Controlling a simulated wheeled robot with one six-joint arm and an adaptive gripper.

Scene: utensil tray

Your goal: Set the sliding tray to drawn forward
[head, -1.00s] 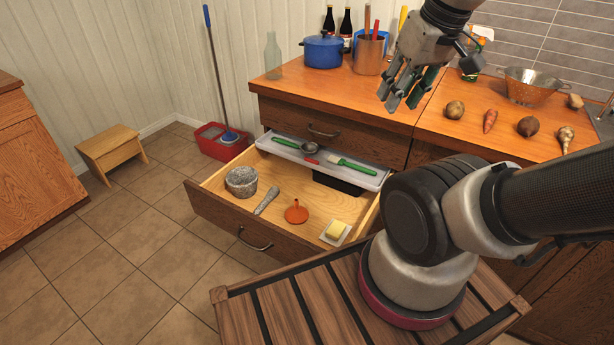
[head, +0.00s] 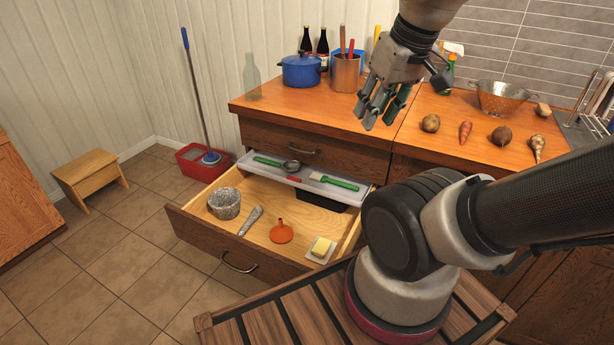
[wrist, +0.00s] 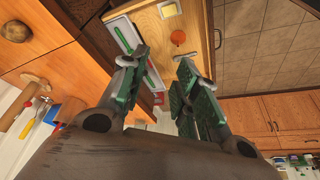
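The sliding tray (head: 345,198) is a pale grey shallow tray at the back of the open wooden drawer (head: 185,223), under the counter's edge. It holds green-handled utensils, a metal scoop and a red item. It also shows in the wrist view (wrist: 122,25), partly hidden by my gripper. In front of it in the drawer lie a stone mortar (head: 224,203), a pestle (head: 250,220), an orange funnel (head: 281,232) and a yellow block on a white dish (head: 320,248). My gripper (head: 378,122) is open and empty, above the counter, higher than the tray and to its right.
The counter (head: 300,107) carries a blue pot (head: 301,71), a copper utensil pot (head: 345,72), bottles, several vegetables and a colander (head: 501,97). A red mop bucket (head: 200,163) and a wooden stool (head: 90,178) stand on the floor at left. A slatted wooden surface is below my arm.

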